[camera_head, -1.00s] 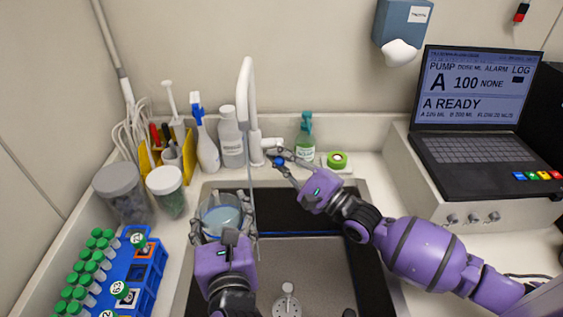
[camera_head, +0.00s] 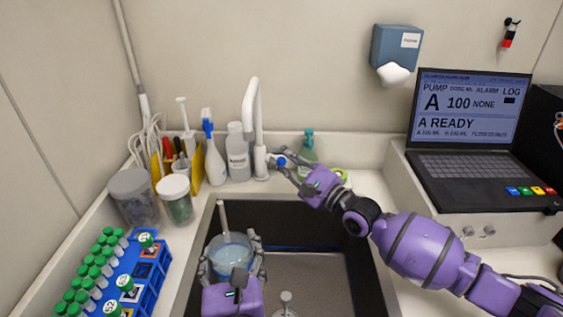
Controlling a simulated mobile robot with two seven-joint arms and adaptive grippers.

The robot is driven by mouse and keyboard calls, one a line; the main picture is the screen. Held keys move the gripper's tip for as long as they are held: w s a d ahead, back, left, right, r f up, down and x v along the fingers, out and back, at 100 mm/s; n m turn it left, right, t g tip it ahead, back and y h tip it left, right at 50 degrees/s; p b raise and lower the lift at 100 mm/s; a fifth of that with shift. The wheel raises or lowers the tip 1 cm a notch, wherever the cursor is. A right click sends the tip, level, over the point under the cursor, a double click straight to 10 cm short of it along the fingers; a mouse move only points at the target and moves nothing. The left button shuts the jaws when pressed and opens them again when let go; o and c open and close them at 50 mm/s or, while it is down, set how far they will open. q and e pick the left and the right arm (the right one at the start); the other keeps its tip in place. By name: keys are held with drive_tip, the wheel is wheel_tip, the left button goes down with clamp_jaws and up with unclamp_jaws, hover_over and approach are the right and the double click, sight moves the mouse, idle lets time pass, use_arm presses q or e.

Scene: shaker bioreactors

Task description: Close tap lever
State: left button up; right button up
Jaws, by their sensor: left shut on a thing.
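The white tap (camera_head: 256,125) stands behind the sink, with a blue-marked lever (camera_head: 281,162) on its right side. No water stream shows under its spout. My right gripper (camera_head: 277,161) is at the lever, its fingers apart and close to it; contact cannot be made out. My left gripper (camera_head: 232,266) is shut on a clear beaker (camera_head: 229,250) of pale bluish liquid, held over the sink. A light rod stands up in or behind the beaker.
The dark sink (camera_head: 300,235) is open to the right of the beaker. Bottles (camera_head: 238,155) and a green-topped dispenser (camera_head: 308,155) stand behind it. Jars (camera_head: 133,197) and a blue tube rack (camera_head: 145,280) are at left. A laptop (camera_head: 470,135) is at right.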

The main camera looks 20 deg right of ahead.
drive_tip(key=shift+o, duration=1.1)
drive_tip(key=shift+r, duration=0.15)
drive_tip(key=shift+s, duration=0.1)
drive_tip(key=v, duration=1.2)
